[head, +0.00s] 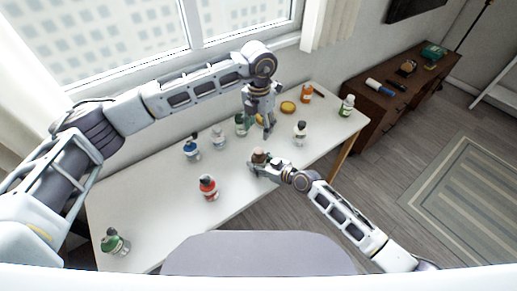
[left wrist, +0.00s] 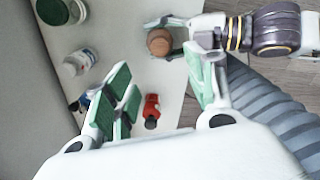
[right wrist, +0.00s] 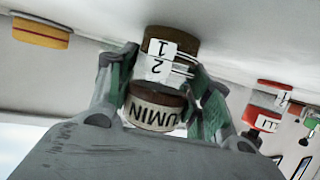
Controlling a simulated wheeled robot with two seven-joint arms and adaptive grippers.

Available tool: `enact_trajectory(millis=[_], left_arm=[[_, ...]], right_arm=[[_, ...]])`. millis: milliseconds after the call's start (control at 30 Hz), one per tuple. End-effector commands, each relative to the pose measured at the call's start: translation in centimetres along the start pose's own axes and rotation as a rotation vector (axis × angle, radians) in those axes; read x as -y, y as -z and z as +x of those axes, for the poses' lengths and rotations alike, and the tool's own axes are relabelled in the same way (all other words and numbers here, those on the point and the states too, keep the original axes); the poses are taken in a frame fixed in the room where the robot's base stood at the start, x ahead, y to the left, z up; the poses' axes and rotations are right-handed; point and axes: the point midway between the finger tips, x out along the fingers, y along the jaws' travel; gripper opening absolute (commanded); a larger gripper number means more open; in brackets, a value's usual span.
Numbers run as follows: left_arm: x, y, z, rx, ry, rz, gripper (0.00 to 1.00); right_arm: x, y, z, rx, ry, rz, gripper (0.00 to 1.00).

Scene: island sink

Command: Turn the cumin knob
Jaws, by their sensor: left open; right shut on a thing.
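The cumin knob (head: 259,156) is a brown round top on a small pale jar over the table. My right gripper (head: 262,168) is shut on the cumin jar, fingers on both sides. My left gripper (head: 268,132) is open and empty, pointing down above and behind the jar. In the left wrist view the brown top (left wrist: 159,43) shows beyond its spread fingers (left wrist: 168,85), apart from them.
A red bottle (head: 208,187), a blue bottle (head: 190,147), a green bottle (head: 115,242) and other small jars stand around on the white table (head: 160,205). The front middle of the table is clear.

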Motion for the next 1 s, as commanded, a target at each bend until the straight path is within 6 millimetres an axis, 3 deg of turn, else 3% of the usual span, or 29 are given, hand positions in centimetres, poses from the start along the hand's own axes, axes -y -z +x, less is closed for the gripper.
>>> enact_trajectory(millis=[667, 1000], left_arm=[[0.0, 0.1, 0.1, -0.002, -0.001, -0.084, 0.55], [0.0, 0.1, 2.3, -0.004, 0.000, -0.083, 0.55]], right_arm=[[0.0, 0.0, 0.0, 0.000, 0.000, 0.000, 0.23], [0.0, 0.0, 0.0, 0.000, 0.000, 0.000, 0.23]])
